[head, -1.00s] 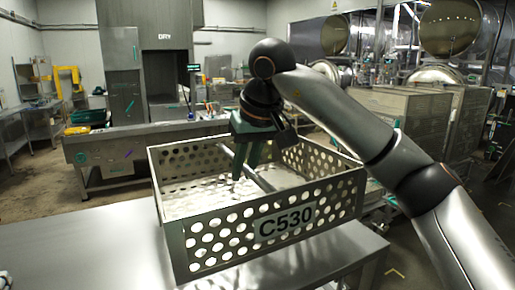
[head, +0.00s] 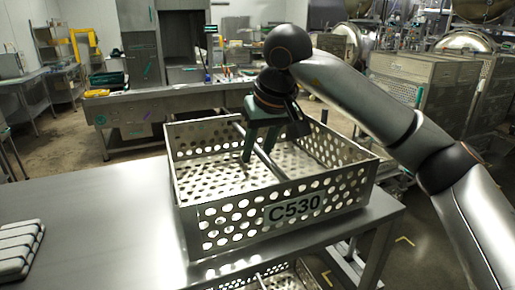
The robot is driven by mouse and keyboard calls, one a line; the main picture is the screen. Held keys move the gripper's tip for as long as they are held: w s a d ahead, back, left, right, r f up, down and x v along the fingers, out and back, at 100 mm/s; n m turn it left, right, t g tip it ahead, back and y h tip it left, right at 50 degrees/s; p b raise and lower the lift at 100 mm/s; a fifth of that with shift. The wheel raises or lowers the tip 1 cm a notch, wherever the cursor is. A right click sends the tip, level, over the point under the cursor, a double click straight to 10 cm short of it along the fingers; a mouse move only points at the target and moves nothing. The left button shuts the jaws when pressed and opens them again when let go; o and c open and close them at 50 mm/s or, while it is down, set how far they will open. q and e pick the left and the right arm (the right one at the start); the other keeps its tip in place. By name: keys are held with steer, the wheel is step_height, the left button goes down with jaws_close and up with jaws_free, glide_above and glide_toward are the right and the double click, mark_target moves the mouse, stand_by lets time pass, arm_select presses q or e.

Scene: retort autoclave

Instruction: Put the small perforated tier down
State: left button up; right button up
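The small perforated tier (head: 221,227) is a metal box with round holes, a C530 plate on its front and a bar (head: 263,161) across its middle. It is upright at the right end of the steel table (head: 92,232), near the front edge. Its base looks at or just above the table top; I cannot tell if it touches. My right gripper (head: 257,157) reaches down into the tier with its fingers on either side of the bar, and looks shut on it. The exact finger contact is hard to see. My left gripper is not in view.
A white ribbed item (head: 20,248) lies at the table's left edge. Another perforated tier (head: 268,278) shows below the table's front edge. The table left of the tier is clear. A long steel bench (head: 180,103) stands behind, and perforated crates (head: 412,93) stand at the right.

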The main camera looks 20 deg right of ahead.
steer(key=shift+o, duration=0.8)
steer(key=v, duration=1.2)
